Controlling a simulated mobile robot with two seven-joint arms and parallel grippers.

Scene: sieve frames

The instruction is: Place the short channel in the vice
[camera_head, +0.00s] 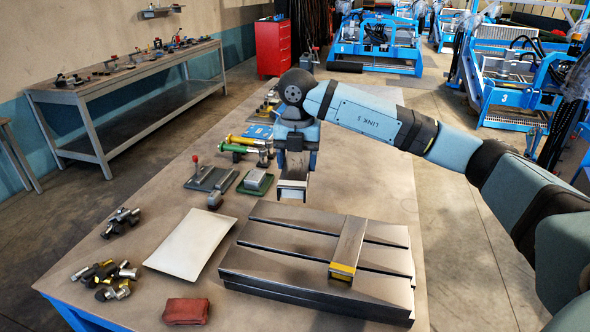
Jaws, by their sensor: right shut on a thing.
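My right gripper (293,176) points down above the back edge of the slotted steel block, near the middle of the table. It is shut on a short silvery piece (292,190), which looks like the short channel. The fingers partly hide it. A dark grey device with a red-knobbed lever (208,180), possibly the vice, stands to the left of the gripper; I cannot tell for sure. A small grey block on a green base (255,182) sits between them. My left gripper is not in view.
The slotted steel block (270,262) fills the front of the table (385,185), with a yellow-ended bar (348,250) across it. A pale sheet (190,245), a red-brown pouch (186,311) and loose metal parts (105,278) lie left. Green and yellow tools (243,145) lie behind.

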